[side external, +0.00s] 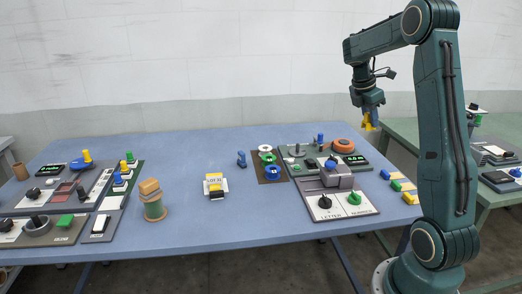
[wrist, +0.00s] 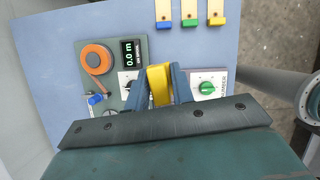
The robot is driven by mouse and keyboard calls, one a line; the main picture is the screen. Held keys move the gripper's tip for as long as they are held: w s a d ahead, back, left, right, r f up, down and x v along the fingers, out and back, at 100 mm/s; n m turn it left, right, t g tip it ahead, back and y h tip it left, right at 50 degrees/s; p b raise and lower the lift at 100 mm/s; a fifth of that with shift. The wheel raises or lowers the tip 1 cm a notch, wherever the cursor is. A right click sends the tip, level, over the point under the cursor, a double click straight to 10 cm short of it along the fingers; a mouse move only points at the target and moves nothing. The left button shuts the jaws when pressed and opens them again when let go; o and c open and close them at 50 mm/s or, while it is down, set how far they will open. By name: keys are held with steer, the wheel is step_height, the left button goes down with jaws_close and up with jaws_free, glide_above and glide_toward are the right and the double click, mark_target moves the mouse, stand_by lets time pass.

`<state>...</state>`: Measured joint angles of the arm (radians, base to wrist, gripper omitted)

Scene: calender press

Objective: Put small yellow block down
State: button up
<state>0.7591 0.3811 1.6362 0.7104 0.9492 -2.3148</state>
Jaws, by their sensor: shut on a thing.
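My gripper (side external: 368,114) is raised above the right end of the blue table (side external: 205,150). Its two blue fingers (wrist: 159,86) are shut on the small yellow block, which shows between them in the wrist view (wrist: 158,84). In the side view the yellow block (side external: 368,123) hangs below the fingertips, well clear of the table top. The fingers hide parts of the block's sides and part of the panel below it.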

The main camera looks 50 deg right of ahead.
steer(key=w+a+n+t, duration=0.1)
steer(key=w+a+n, duration=0.2)
steer(key=w+a, duration=0.6)
steer(key=w+a+n+t, duration=0.1)
steer(key=w+a+n, duration=0.2)
steer(key=a, duration=0.7)
steer(key=w+a+n+t, duration=0.1)
steer(key=w+a+n, duration=0.2)
steer(key=a, duration=0.7)
steer(key=w+a+n+t, duration=0.1)
steer(key=w+a+n, duration=0.1)
steer(key=w+a, duration=0.4)
steer(key=a, duration=0.5)
steer(key=shift+w+n, duration=0.15)
steer(key=shift+n, duration=0.25)
step_height(320, 180, down, 20)
steer(key=shift+r, duration=0.1)
